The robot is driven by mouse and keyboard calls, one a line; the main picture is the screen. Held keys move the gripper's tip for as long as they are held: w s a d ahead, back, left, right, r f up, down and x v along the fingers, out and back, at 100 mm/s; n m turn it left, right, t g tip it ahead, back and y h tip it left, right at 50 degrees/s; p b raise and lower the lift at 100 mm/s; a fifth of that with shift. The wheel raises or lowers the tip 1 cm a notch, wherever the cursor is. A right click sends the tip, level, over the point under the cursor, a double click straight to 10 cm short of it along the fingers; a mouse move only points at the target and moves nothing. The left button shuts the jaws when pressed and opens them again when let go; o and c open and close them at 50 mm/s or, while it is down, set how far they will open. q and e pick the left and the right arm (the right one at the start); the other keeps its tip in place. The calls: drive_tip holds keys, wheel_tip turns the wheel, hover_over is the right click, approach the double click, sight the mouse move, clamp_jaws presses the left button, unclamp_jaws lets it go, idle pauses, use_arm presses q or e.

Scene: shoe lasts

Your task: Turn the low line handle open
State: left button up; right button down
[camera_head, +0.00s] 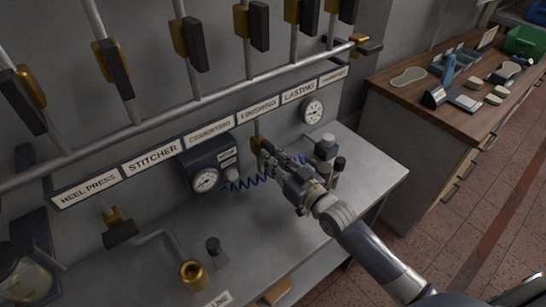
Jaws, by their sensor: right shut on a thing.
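A low brass valve (257,144) sits on a short pipe below the row of name plates, near the FINISHING plate. My right gripper (267,151) reaches in from the lower right and is shut at this valve. Its fingers cover the low line handle there, so the handle's angle is hidden. My left gripper is not in view.

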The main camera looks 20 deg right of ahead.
drive_tip(key=shift+n, duration=0.5)
drive_tip(key=c, duration=1.6)
unclamp_jaws()
drive_tip(key=shift+o, duration=0.2)
drive_tip(key=v, duration=1.2)
